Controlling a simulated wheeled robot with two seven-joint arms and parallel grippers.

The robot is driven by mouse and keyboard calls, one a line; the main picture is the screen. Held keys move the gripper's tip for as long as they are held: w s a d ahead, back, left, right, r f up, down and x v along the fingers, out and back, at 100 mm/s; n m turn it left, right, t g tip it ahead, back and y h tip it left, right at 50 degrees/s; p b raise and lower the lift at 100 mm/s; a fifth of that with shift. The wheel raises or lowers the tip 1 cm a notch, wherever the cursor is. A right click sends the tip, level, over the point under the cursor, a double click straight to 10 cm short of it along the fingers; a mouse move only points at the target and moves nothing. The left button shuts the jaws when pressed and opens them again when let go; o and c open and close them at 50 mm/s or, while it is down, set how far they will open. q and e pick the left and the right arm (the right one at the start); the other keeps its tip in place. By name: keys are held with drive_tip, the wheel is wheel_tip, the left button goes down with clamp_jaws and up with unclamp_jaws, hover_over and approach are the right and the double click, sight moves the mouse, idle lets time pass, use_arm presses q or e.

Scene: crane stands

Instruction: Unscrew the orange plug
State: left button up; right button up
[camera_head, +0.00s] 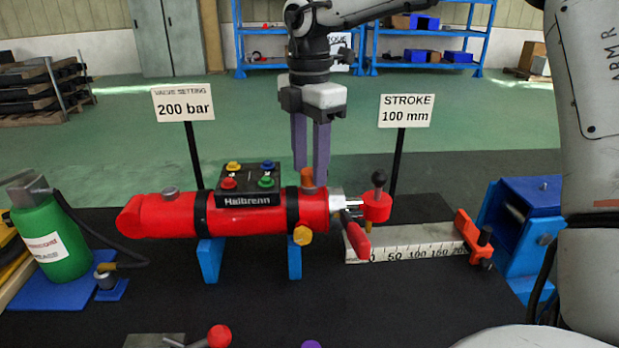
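The orange plug (307,178) stands upright on top of the red cylinder (250,218), near its right end by the black band. My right gripper (310,172) comes down from above with its two grey-purple fingers pointing down at the plug. A narrow gap shows between the fingers. The plug covers the lower part of the left finger, and the right finger ends just to the plug's right. I cannot tell whether either finger touches it. My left gripper is out of view.
A black valve block (247,187) with coloured knobs sits left of the plug. A black-knobbed red lever (377,198) and a ruler (408,244) are at right. Signs stand behind on posts. A green bottle (50,240) stands at left, and a blue stand (525,235) at far right.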

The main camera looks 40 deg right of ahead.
clamp_jaws()
drive_tip(key=shift+r, duration=0.1)
idle(0.4)
drive_tip(key=shift+r+n+p, duration=0.1)
drive_tip(key=shift+n+p, duration=0.25)
drive_tip(key=shift+n, duration=0.25)
drive_tip(key=n, duration=0.4)
drive_tip(key=shift+p, duration=0.35)
